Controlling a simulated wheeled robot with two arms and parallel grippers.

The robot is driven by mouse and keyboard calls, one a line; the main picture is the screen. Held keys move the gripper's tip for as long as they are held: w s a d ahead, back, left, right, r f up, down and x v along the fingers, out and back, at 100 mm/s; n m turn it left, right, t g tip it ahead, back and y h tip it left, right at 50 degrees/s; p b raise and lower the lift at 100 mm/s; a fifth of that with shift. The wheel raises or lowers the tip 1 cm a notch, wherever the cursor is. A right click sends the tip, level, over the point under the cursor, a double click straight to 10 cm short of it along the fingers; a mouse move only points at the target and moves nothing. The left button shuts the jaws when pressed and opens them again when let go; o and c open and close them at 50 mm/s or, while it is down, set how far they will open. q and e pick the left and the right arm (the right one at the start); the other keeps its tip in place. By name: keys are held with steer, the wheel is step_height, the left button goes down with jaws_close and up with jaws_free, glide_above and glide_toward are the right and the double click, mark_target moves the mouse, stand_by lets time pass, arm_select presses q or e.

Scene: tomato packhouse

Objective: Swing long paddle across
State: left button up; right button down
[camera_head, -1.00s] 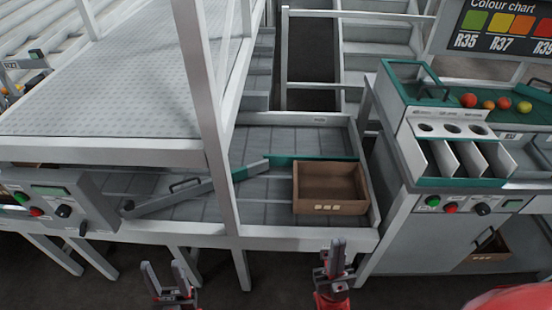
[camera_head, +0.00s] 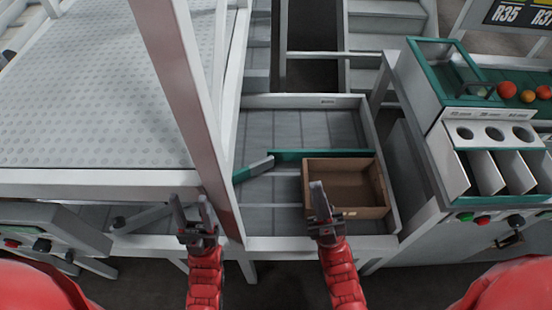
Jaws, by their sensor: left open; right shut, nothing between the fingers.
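My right gripper (camera_head: 318,188) is shut and empty, in front of the brown box (camera_head: 343,163) on the bed's right side. A green strip (camera_head: 310,154) runs behind the box.
A white post (camera_head: 180,85) stands upright just left of the bed's middle. A sorting bench (camera_head: 440,150) with tomatoes (camera_head: 506,90) stands at the right. The bed's back part (camera_head: 290,125) is clear.

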steer(key=w+a+f+n+g+p, duration=0.35)
steer(key=a+f+n+g, duration=0.35)
steer(key=a+f+g, duration=0.3)
steer(key=n+g+h+p, duration=0.2)
steer(key=n+h+p, duration=0.5)
steer(key=n+h, duration=0.95)
glide_toward(269, 165)
steer(key=f+b, duration=0.1)
steer(key=b, duration=0.1)
steer(key=w+f+n+y+b, duration=0.1)
steer(key=b, duration=0.1)
steer(key=w+d+f+n+y+b, duration=0.1)
steer(key=f+b, duration=0.1)
steer(key=b, duration=0.1)
steer(key=shift+w+a+r, duration=0.1)
steer(key=shift+w+a, duration=0.2)
steer(key=shift+w, duration=0.2)
steer(key=shift+w+a+r, duration=0.1)
steer(key=shift+w+a, duration=0.2)
steer(key=shift+w, duration=0.2)
steer(key=shift+w+a+f, duration=0.1)
steer(key=shift+w, duration=0.15)
steer(key=shift+w+a+g, duration=0.3)
steer(key=shift+w, duration=0.15)
